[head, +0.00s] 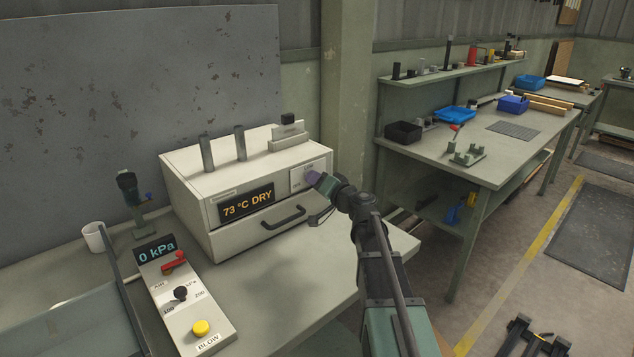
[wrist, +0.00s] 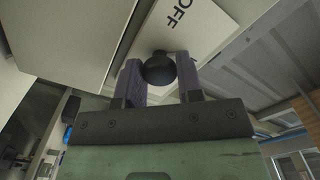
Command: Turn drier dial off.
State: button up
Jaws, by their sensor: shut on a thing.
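The drier (head: 240,205) is a cream box on the bench with a lit display (head: 247,203) reading "73 °C DRY". Its dial plate (head: 297,179) is at the right of the front face, mostly visible behind my gripper. In the wrist view the dark round dial (wrist: 158,69) sits between my two purple fingers, with the word "OFF" (wrist: 180,12) printed on the plate above it. My gripper (wrist: 160,80) is shut on the dial; it also shows in the head view (head: 315,178). The dial's pointer direction cannot be made out.
A black drawer handle (head: 283,217) sticks out below my gripper. A control panel (head: 185,305) with a "0 kPa" display, red lever and yellow button lies left on the bench. Two grey tubes (head: 223,148) stand on top of the drier. Bench space in front is clear.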

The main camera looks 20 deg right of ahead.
jog(key=shift+n, duration=0.8)
jog(key=o, duration=0.9)
jog(key=v, duration=1.1)
jog(key=shift+w, duration=0.1)
